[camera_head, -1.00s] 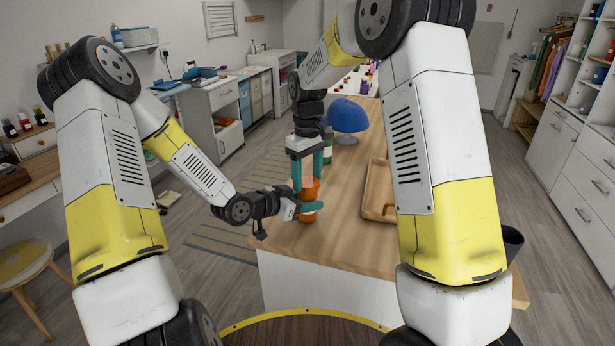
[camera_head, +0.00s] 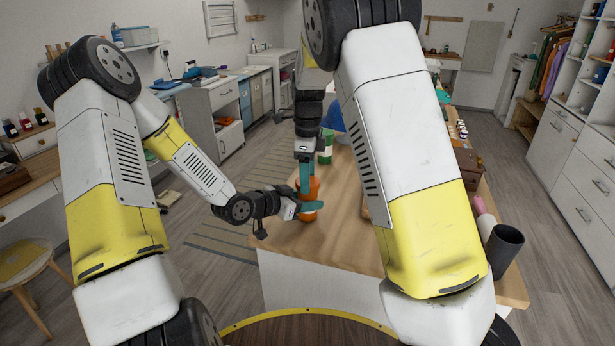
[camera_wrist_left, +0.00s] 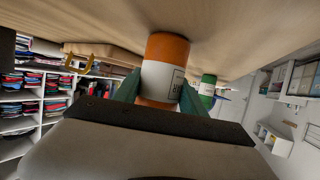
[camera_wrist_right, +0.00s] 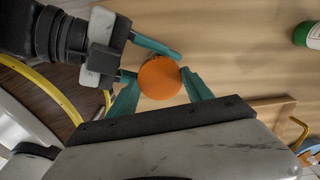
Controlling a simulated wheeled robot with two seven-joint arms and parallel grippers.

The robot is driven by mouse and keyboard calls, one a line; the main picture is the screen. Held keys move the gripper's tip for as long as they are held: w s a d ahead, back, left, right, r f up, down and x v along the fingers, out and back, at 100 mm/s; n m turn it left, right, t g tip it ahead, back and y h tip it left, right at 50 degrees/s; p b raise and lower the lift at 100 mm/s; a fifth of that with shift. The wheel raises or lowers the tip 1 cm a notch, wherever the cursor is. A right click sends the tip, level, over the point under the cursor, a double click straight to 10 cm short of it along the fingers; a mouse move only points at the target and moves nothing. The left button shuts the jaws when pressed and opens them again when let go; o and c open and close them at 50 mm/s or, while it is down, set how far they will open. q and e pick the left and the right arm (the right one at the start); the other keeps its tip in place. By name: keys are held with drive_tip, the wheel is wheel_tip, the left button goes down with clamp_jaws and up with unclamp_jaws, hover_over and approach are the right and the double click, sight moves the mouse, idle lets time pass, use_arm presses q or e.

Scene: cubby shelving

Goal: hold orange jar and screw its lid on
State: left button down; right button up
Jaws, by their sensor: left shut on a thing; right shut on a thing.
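The orange jar (camera_head: 306,215) stands upright near the front left edge of the wooden table. My left gripper (camera_head: 312,206) is shut around its body from the side; the left wrist view shows the jar's white label (camera_wrist_left: 160,82) between the fingers. My right gripper (camera_head: 307,180) points straight down from above and is shut on the orange lid (camera_head: 311,188). The lid's round top shows between the right fingers in the right wrist view (camera_wrist_right: 159,77). The lid sits at the jar's top; whether its thread is engaged cannot be told.
A green jar (camera_head: 325,151) with a white label stands behind the orange one. A wooden tray, partly hidden by my right arm, shows in the right wrist view (camera_wrist_right: 272,103). A dark cup (camera_head: 503,246) stands at the table's right edge.

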drive_tip(key=m, duration=1.4)
drive_tip(key=shift+f+m, duration=0.15)
drive_tip(key=shift+m, duration=0.25)
drive_tip(key=o, duration=1.3)
drive_tip(key=shift+d, duration=0.1)
drive_tip(key=shift+r, duration=2.3)
drive_tip(key=shift+c, duration=0.3)
